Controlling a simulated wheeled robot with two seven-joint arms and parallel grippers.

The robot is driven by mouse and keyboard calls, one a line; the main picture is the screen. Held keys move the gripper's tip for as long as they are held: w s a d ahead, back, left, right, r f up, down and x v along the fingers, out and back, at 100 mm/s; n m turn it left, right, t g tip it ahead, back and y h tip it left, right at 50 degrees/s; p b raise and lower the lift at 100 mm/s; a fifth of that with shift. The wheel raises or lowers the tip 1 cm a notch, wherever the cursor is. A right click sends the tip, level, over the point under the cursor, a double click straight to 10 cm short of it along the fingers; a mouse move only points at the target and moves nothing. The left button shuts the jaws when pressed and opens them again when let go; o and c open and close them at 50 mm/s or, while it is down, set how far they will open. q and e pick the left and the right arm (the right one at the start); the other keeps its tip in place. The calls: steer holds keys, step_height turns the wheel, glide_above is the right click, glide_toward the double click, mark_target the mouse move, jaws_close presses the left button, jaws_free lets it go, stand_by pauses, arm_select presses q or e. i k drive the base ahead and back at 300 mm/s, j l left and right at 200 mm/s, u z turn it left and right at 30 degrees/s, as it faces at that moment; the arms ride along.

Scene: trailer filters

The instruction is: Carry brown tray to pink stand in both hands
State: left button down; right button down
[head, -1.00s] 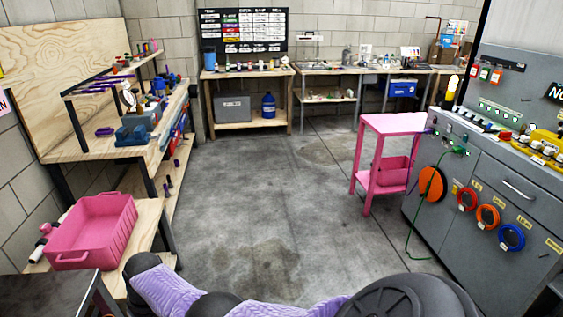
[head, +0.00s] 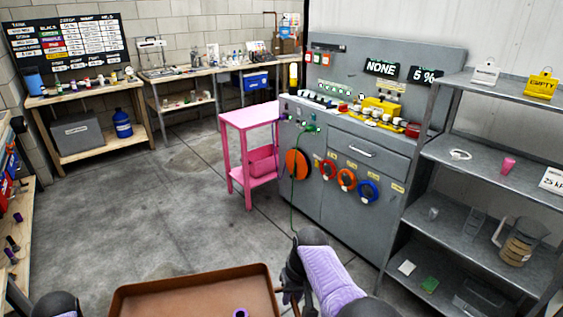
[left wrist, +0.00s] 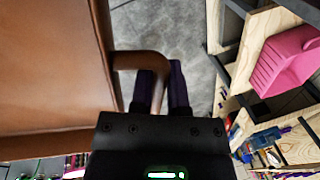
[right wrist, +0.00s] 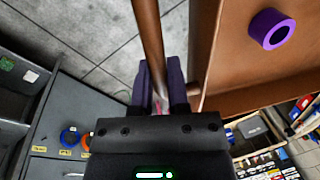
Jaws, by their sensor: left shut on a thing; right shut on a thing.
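The brown tray (head: 190,292) is at the bottom of the head view, in front of me and off the floor; its near part is cut off. A purple ring (head: 240,312) lies in it, and the ring also shows in the right wrist view (right wrist: 272,29). My right gripper (head: 284,290) is shut on the tray's right handle, seen between the fingers in the right wrist view (right wrist: 163,95). My left gripper (left wrist: 160,88) is shut on the tray's other handle in the left wrist view. The pink stand (head: 250,117) stands ahead, beside a grey cabinet, with a flat, clear top.
The grey cabinet (head: 340,200) with coloured hose reels is right of the stand. A green cable (head: 293,190) hangs to the floor there. A grey shelf rack (head: 480,165) is at right. Open floor (head: 150,215) lies ahead. A pink bin (left wrist: 285,62) is on a wooden bench at left.

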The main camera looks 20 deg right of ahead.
mark_target(242, 118)
steer(key=i+z, duration=0.2)
steer(key=i, duration=0.35)
steer(key=i+j+z, duration=0.15)
steer(key=i, duration=0.4)
steer(key=i+j+z, duration=0.2)
steer(key=i, duration=1.55)
steer(key=i+j+z, duration=0.1)
steer(key=i, duration=1.05)
steer(key=i+j, duration=0.1)
steer(key=i, duration=1.1)
